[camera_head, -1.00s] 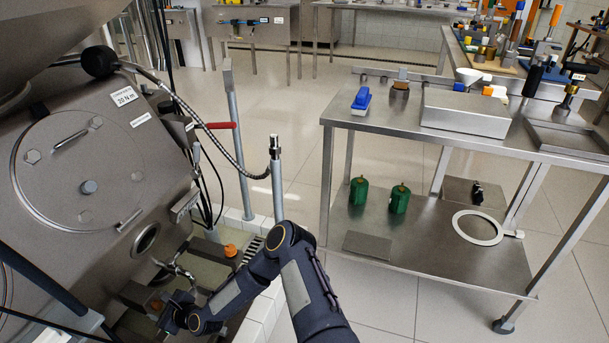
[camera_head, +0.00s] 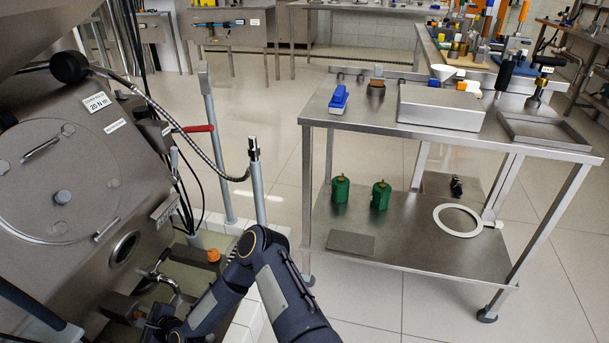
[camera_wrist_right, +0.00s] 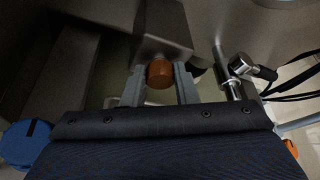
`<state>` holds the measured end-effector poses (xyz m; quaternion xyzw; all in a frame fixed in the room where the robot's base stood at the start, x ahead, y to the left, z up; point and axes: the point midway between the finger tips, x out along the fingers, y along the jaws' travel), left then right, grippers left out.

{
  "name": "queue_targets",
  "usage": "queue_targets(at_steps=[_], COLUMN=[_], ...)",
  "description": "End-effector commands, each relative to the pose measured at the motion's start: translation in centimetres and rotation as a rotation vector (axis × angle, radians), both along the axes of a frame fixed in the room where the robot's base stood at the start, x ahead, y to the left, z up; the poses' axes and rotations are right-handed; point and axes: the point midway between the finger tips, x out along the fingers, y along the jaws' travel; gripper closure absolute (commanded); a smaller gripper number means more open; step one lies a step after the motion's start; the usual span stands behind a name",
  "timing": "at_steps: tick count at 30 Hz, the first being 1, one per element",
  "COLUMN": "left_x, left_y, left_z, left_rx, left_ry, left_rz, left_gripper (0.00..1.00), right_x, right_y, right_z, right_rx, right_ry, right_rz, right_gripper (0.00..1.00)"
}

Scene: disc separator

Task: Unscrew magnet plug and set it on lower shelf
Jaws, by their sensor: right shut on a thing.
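The orange-brown magnet plug (camera_wrist_right: 160,74) is at a dark metal block in the right wrist view. My right gripper (camera_wrist_right: 159,82) is shut on it, with one grey finger on each side. Whether the plug is still threaded in cannot be told. In the head view my right gripper (camera_head: 152,319) is low at the left, beside the machine, and partly hidden by my own arm. The lower shelf (camera_head: 405,245) is part of the steel cart on the right. My left gripper is not in view.
The lower shelf holds two green containers (camera_head: 341,189), a grey plate (camera_head: 351,243) and a white ring (camera_head: 438,217), with bare room between. A tap (camera_head: 163,283) is close to my right gripper. A post (camera_head: 256,185) stands between machine and cart.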

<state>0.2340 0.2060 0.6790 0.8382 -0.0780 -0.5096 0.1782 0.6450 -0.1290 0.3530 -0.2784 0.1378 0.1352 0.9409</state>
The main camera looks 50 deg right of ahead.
Motion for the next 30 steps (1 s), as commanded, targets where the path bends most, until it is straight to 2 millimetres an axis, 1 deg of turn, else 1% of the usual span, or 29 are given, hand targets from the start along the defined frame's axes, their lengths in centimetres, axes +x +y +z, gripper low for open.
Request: queue_targets(at_steps=[5,9,12,21,24,27,30], left_x=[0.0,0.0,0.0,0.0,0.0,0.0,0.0], left_y=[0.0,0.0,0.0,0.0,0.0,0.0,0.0], left_z=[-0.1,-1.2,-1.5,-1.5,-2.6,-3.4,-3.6], left_rx=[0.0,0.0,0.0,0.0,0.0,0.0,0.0], left_ry=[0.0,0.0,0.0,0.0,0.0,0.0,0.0], left_rz=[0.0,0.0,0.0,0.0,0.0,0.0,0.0], left_gripper=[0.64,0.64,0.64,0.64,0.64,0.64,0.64], right_x=[0.0,0.0,0.0,0.0,-0.1,-0.1,-0.1], right_y=[0.1,0.3,0.3,0.3,0.4,0.4,0.4], right_z=[0.0,-0.4,-0.3,-0.2,-0.6,-0.6,-0.4], right_rx=[-0.007,-0.156,-0.242,-0.268,-0.357,-0.458,-0.511], right_ry=[-0.004,-0.066,-0.103,-0.113,-0.15,-0.193,-0.215], right_rz=[0.002,0.003,0.003,0.001,0.002,0.002,0.001], right_gripper=[0.97,0.97,0.97,0.97,0.97,0.97,0.97])
